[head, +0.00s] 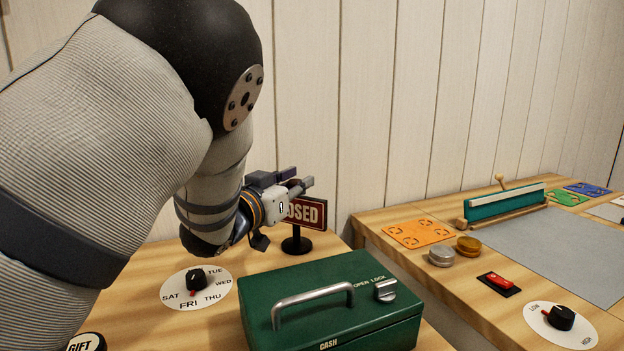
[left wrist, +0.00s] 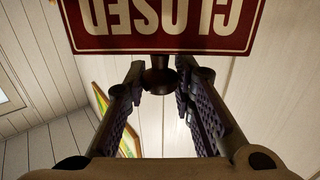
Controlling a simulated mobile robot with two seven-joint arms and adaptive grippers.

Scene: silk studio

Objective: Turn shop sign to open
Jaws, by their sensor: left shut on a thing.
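The shop sign (head: 309,214) is a dark red board on a black stand on the left table. Its face reads CLOSED toward me, with the left part hidden behind my left gripper (head: 300,181). In the left wrist view the sign (left wrist: 160,43) appears upside down, with a dark knob (left wrist: 159,80) at its top edge. My left gripper's fingers lie on both sides of this knob and are shut on it. My right gripper is not in view.
A green cash box (head: 330,300) with a grey handle stands in front of the sign. A white day dial (head: 170,287) lies to its left. The right table (head: 390,215) holds an orange card (head: 417,233), weights, a switch and another dial. A panelled wall rises behind.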

